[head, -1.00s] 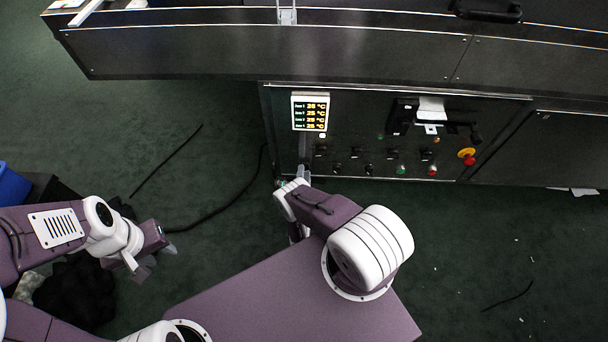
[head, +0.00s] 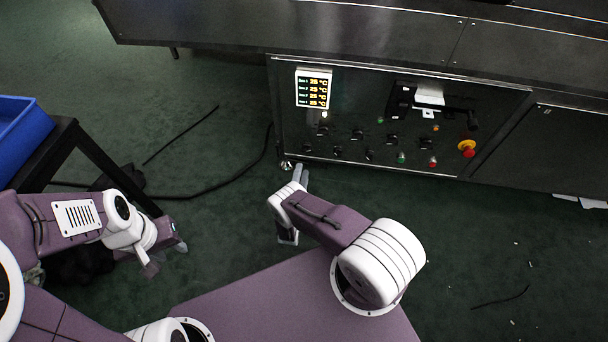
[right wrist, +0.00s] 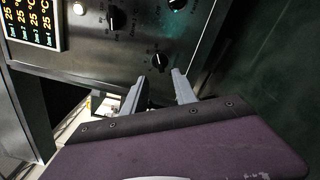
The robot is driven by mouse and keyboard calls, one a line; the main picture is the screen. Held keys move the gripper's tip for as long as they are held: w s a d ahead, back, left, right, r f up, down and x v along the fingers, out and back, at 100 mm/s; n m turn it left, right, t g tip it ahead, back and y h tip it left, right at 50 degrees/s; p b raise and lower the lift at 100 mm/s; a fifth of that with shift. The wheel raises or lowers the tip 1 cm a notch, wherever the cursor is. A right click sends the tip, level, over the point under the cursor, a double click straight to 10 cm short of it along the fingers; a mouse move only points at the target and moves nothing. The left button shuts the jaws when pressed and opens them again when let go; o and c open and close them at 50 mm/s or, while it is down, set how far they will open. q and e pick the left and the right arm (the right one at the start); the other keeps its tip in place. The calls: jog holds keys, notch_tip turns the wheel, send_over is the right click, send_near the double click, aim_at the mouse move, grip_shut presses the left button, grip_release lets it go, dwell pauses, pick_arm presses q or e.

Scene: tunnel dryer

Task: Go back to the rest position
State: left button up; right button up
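My right gripper (head: 302,175) is in front of the lower left edge of the dryer's control panel (head: 345,118) in the head view. In the right wrist view its two grey fingers (right wrist: 160,88) stand apart with nothing between them. A black knob (right wrist: 158,60) on the panel shows beyond the fingertips, apart from them as far as I can see. My left gripper (head: 166,258) hangs over the green floor at the left, its fingers apart and empty.
The panel carries a lit temperature display (head: 313,88), several knobs and a red button on yellow (head: 467,149). A blue crate (head: 18,132) sits on a dark stand (head: 98,158) at the left. Black cables (head: 225,185) lie on the floor. Floor at right is mostly clear.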

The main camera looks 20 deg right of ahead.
dwell(0.3)
jog(key=s+d+r+m+g+h+p, duration=0.35)
jog(key=d+r+m+g, duration=0.25)
jog(key=d+r+g, duration=0.5)
jog(key=s+a+r+m+g+y+p, duration=0.1)
jog(key=s+a+r+m+g+y, duration=0.1)
jog(key=s+r+m+g, duration=0.45)
jog(key=s+a+r+m+t+y+p, duration=0.45)
jog(key=s+a+r+y, duration=0.75)
jog(key=a+r, duration=0.4)
notch_tip(320, 180, up, 39)
jog(key=p, duration=3.7)
jog(key=shift+s+d+g, duration=0.25)
jog(key=shift+s+g, duration=0.1)
jog(key=shift+g, duration=0.05)
